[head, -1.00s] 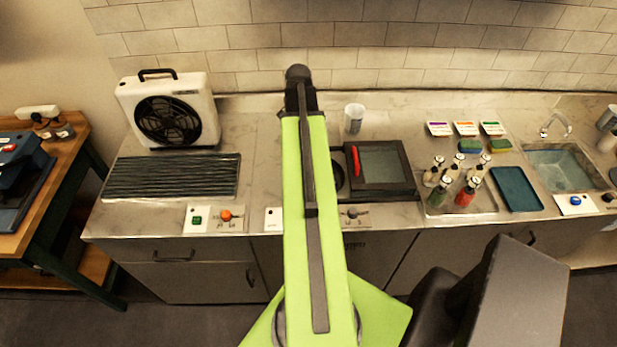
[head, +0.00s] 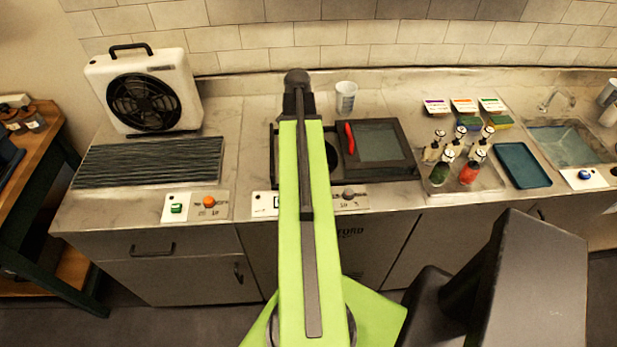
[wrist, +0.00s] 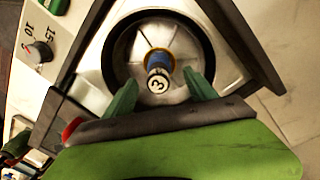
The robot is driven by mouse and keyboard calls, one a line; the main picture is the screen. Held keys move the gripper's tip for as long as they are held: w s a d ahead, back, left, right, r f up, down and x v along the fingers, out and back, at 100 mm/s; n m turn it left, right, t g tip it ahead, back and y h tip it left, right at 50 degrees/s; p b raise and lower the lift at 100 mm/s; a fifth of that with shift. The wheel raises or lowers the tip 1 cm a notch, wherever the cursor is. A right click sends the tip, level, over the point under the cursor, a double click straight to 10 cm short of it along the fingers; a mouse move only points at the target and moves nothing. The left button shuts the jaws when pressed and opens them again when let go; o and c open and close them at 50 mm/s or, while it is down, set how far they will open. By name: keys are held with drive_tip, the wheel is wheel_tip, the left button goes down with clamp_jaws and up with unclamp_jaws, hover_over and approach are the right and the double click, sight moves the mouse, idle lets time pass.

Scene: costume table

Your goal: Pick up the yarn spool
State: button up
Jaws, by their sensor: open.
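In the wrist view a small upright piece (wrist: 158,84) stands in the middle of a round metal bowl (wrist: 130,45). My gripper (wrist: 160,77) is open, with one green finger on each side of the spool's near end. Whether the fingers touch it I cannot tell. In the head view my green arm covers the gripper and the spool.
The bowl sits in a dark-framed unit with a red-handled lid (head: 378,142) open to its right. A clear cup (head: 346,98) stands behind. Several bottles (head: 452,165) and a teal tray (head: 522,165) are to the right, a white fan (head: 146,92) to the left.

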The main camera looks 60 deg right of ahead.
drive_tip(key=shift+f, duration=0.1)
drive_tip(key=f+b, duration=0.5)
drive_tip(key=shift+s+f, duration=0.15)
drive_tip(key=shift+s, duration=0.2)
clamp_jaws()
